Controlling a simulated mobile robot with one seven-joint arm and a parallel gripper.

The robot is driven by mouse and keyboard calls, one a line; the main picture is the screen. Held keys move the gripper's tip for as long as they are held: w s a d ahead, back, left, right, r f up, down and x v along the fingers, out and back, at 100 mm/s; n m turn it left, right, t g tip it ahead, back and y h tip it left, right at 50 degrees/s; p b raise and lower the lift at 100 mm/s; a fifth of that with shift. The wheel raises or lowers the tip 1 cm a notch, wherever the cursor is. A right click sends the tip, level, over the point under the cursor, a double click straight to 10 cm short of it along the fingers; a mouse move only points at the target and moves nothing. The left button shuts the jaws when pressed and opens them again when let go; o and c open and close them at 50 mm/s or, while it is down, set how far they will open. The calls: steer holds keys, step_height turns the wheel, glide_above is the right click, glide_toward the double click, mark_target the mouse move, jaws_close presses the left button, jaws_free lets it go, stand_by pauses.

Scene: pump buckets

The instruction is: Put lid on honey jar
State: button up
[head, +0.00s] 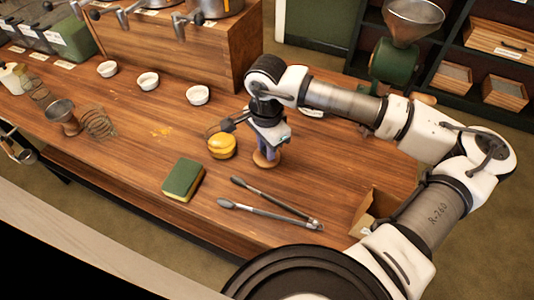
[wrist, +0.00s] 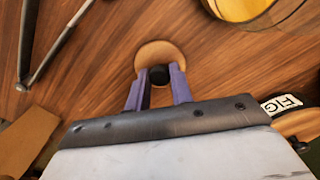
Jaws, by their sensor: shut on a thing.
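The honey jar (head: 222,147) is a squat yellow glass jar on the wooden counter, just left of my gripper. Part of it also shows at the top right edge of the wrist view (wrist: 238,9). The lid (head: 261,162) is a round wooden disc with a black knob. In the wrist view the lid (wrist: 153,49) lies between and beyond my purple fingertips. My gripper (wrist: 158,80) is shut on the lid's knob. The lid is beside the jar and apart from it. I cannot tell whether it touches the counter.
Metal tongs (head: 270,208) and a green sponge (head: 183,180) lie in front of the jar. A cardboard box (head: 371,212) is at the right. Several white bowls (head: 197,95) stand behind. A label reading FIG (wrist: 281,103) shows right in the wrist view.

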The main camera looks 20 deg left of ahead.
steer(key=shift+r, duration=0.2)
steer(key=shift+r+p, duration=0.7)
steer(key=shift+r, duration=1.35)
steer(key=shift+s, duration=0.2)
